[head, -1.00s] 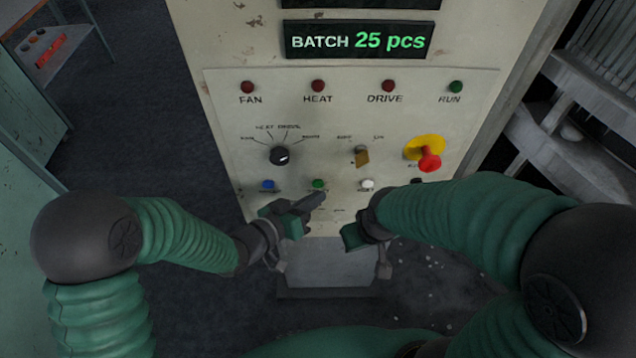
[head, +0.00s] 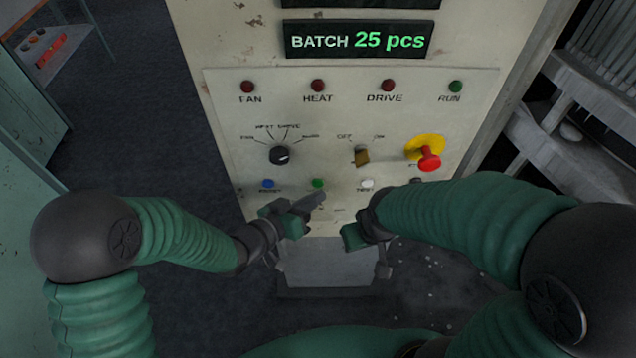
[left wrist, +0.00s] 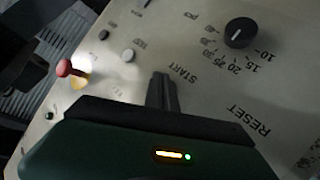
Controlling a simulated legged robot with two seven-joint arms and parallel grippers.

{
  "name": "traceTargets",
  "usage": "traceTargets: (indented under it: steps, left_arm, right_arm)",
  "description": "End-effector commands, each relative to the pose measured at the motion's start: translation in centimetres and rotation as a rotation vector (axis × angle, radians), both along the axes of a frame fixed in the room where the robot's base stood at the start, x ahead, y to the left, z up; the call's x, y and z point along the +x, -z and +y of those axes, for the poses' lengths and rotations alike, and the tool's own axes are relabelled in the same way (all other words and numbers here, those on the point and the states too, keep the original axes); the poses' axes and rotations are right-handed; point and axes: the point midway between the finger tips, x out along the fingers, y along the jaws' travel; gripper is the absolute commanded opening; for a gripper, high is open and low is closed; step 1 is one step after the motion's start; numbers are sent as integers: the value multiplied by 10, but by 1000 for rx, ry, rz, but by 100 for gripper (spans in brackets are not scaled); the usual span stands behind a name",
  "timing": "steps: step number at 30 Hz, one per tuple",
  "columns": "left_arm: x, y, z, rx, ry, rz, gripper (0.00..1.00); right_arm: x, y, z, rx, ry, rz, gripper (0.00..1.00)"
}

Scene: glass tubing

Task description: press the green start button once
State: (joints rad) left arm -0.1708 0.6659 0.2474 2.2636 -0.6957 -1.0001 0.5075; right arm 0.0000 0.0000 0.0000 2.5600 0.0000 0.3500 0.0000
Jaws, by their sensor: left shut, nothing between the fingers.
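The green start button (head: 318,184) is on the lower row of the cream control panel (head: 225,110), between a blue and a white button. My left gripper (head: 318,198) is shut and empty, its tips just below the green button in the head view. Any contact is hard to tell. In the left wrist view the shut fingers (left wrist: 162,92) point at the panel beside the START lettering, and the green button is hidden. My right gripper (head: 356,236) is lower right of the left one; its fingers are not clear.
A blue button (head: 268,184) and a white button (head: 367,184) flank the green one. Above are a black dial (head: 281,155), a brass-coloured switch (head: 361,156) and a red mushroom knob (head: 429,159) on yellow. The display (head: 358,40) reads BATCH 25 pcs.

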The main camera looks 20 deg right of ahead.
Motion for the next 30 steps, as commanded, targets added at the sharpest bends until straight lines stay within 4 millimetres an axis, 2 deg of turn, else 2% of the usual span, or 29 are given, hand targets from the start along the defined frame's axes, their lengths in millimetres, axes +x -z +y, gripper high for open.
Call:
traceTargets:
  steps: [22,30]
  left_arm:
    - [0,0,0,0,0,0,0]
    - [7,-2,-2,-1,0,-1,0]
  right_arm:
    - [0,0,0,0,0,0,0]
    - [0,-3,0,0,0,0,0]
